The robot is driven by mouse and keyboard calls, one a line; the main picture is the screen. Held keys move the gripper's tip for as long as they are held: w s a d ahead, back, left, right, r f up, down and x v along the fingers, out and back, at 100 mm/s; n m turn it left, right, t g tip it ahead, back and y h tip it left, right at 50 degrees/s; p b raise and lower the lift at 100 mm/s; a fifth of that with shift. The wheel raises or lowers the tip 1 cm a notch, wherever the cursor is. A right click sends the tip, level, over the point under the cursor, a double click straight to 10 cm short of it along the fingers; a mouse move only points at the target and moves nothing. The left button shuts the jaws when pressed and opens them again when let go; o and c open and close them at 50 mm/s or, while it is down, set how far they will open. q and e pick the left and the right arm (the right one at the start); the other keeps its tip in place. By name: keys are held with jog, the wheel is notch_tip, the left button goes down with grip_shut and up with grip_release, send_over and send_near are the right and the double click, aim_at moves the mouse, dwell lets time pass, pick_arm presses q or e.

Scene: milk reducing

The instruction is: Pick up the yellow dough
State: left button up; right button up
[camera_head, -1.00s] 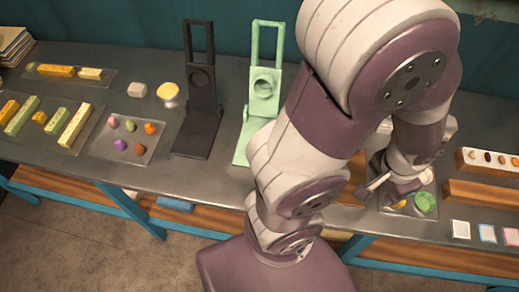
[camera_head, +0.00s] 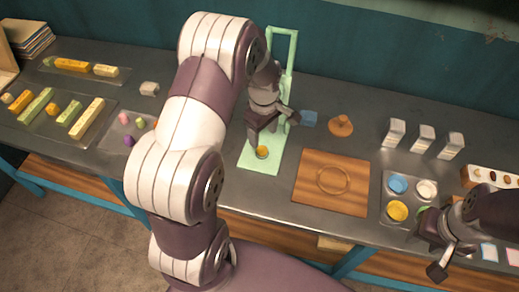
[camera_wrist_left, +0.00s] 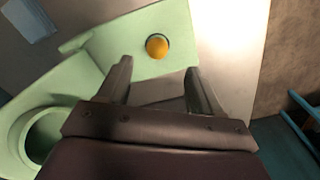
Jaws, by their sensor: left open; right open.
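A yellow-orange dough ball (camera_head: 262,152) lies on the base plate of the pale green press (camera_head: 262,163). A flat yellow round (camera_head: 397,211) lies in the clear tray (camera_head: 386,182) at the right. My right gripper (camera_head: 432,248) is open, near the table's front edge beside that tray.
A wooden board (camera_head: 310,185) with a round groove lies between press and tray. A wooden stamp (camera_head: 341,125), blue block (camera_head: 309,118) and several white cartons (camera_head: 422,138) stand behind.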

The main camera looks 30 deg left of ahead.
aim_at(262, 147)
pick_arm(q)
jog(key=f, duration=0.2)
jog(key=f+p, duration=0.1)
jog(key=f, duration=0.5)
jog(key=shift+w+a+f+p, duration=0.1)
jog(key=shift+w+a+p, duration=0.15)
jog(key=shift+p, duration=0.1)
jog(key=c, duration=1.2)
